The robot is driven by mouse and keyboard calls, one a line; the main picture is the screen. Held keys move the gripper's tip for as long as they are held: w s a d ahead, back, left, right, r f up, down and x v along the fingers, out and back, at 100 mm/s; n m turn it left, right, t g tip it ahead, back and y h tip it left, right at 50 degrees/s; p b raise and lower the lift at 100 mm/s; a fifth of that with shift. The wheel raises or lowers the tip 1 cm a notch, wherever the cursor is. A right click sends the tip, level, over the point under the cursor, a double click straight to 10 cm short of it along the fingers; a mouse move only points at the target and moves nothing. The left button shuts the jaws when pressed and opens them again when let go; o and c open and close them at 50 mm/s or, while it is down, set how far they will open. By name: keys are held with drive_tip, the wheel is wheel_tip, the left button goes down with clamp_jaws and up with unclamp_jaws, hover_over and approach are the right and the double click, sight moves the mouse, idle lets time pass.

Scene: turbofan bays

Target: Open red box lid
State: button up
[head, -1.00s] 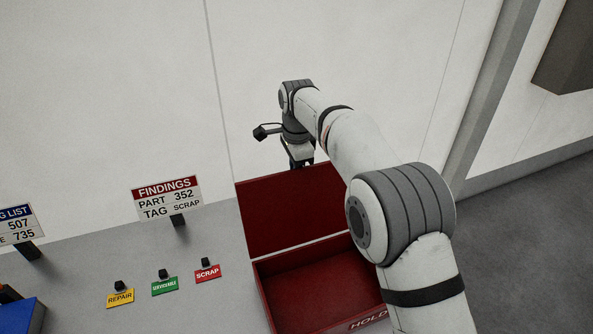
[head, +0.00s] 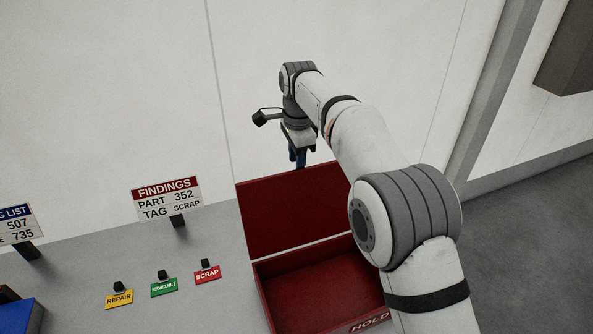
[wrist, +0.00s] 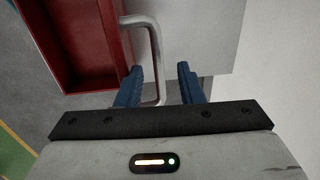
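The red box (head: 262,300) stands on the grey bench with its lid (head: 292,210) raised and leaning back, so the empty-looking red inside shows. My gripper (head: 298,159) is just above and behind the lid's top edge, pointing down. In the wrist view, my gripper's two blue fingers (wrist: 160,85) are apart. A grey bar handle (wrist: 154,50) runs between them in the picture, nearer the left finger; I cannot tell whether it touches. The red box wall (wrist: 128,50) shows at the upper left there.
Small yellow REPAIR (head: 119,299), green SERVICEABLE (head: 164,287) and red SCRAP (head: 207,275) tags lie left of the box. A FINDINGS sign (head: 166,197) stands behind them. A white wall (head: 110,90) rises behind the bench.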

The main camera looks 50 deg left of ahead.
drive_tip(key=shift+d+r, duration=0.1)
drive_tip(key=shift+r, duration=1.75)
drive_tip(key=shift+c, duration=0.2)
